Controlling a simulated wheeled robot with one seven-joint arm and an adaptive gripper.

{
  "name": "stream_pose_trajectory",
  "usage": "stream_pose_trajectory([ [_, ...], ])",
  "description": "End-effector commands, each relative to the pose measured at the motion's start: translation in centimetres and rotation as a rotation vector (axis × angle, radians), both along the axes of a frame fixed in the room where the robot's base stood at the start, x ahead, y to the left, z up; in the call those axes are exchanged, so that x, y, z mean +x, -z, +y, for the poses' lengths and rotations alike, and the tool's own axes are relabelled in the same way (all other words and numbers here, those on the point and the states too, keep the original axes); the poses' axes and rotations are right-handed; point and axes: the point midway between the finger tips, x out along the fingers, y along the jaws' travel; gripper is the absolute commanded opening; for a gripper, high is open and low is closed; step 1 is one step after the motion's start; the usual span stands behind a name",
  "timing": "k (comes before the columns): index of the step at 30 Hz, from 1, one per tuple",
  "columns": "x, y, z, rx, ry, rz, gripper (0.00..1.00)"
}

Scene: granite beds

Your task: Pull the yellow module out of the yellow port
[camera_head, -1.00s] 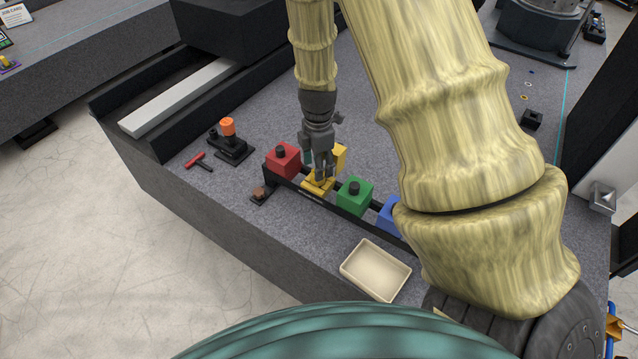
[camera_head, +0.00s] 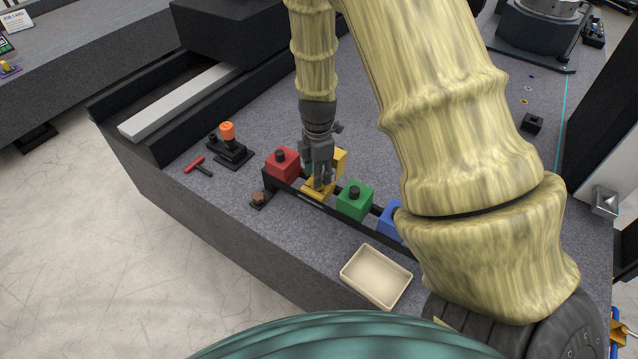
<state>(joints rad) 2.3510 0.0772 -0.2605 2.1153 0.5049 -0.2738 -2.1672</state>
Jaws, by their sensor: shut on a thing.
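My gripper (camera_head: 321,182) points down at the black rack (camera_head: 352,224), between the red module (camera_head: 282,164) and the green module (camera_head: 355,199).
A blue module (camera_head: 390,218) is partly hidden by my arm. An empty beige tray (camera_head: 376,276) lies in front of the rack. A red-handled tool (camera_head: 195,163) and a black fixture with an orange knob (camera_head: 229,138) lie to the left.

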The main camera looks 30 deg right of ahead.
Motion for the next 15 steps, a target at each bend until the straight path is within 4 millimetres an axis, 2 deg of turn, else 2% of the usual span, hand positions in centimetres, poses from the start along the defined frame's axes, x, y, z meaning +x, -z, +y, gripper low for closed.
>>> stream_pose_trajectory([
  [15,0.02,-0.57,0.00,0.000,0.000,-0.001,0.00],
])
